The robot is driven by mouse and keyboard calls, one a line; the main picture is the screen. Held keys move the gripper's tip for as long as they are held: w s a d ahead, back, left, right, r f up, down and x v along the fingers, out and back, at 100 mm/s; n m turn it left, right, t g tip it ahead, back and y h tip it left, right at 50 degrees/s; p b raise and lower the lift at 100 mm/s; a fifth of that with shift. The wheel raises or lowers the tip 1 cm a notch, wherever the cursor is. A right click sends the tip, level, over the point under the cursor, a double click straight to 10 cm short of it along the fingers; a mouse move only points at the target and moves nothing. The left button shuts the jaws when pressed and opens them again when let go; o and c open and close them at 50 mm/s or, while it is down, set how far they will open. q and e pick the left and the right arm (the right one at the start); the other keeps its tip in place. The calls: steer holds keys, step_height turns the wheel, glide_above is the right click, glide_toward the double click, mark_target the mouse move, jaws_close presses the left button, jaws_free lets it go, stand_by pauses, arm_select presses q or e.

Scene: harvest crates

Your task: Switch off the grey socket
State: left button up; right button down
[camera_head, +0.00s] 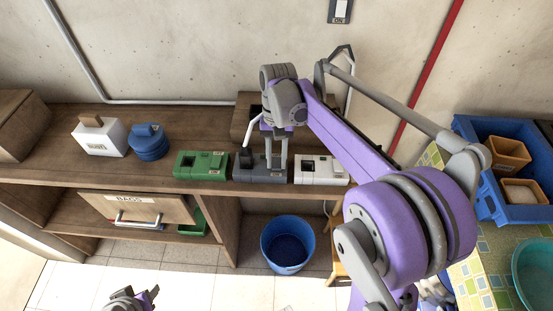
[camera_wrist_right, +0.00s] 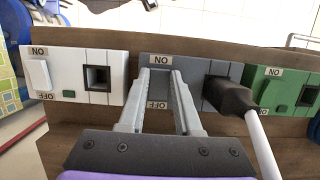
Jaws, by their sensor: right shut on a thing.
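The grey socket (camera_head: 258,176) sits on the wooden shelf between a green and a white socket. In the right wrist view the grey socket (camera_wrist_right: 200,66) shows an ON label at its far edge and an OFF label nearer my wrist. A black plug (camera_wrist_right: 231,95) with a white cable is in its outlet. My right gripper (camera_head: 276,164) reaches down onto it. In the wrist view its fingers (camera_wrist_right: 166,77) are closed on the switch, which they mostly hide, so its position is unclear. My left gripper (camera_head: 133,298) is partly in view at the bottom left, away from the shelf.
The green socket (camera_head: 187,172) and white socket (camera_head: 322,177) stand close on either side. A blue lidded pot (camera_head: 149,147) and white box (camera_head: 97,143) are further left. A blue bucket (camera_head: 282,262) stands below. A blue crate (camera_head: 500,150) is at right.

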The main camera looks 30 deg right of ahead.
mark_target(277, 158)
steer(key=c, duration=0.6)
jaws_free()
steer(key=shift+r, duration=0.15)
steer(key=v, duration=1)
steer(key=shift+r+p, duration=0.3)
steer(key=shift+p, duration=0.05)
steer(key=shift+w, duration=0.1)
steer(key=s+a+f+n+t, duration=0.3)
steer(key=s+a+f+t, duration=0.1)
steer(key=s+f, duration=0.3)
steer(key=s+a+f+n+t+h, duration=0.1)
steer(key=s+a+f+n+t, duration=0.2)
steer(key=s+f, duration=0.4)
steer(key=s+t, duration=0.1)
steer(key=s, duration=0.2)
steer(key=shift+a+f+h, duration=0.3)
steer(key=shift+a+f, duration=0.1)
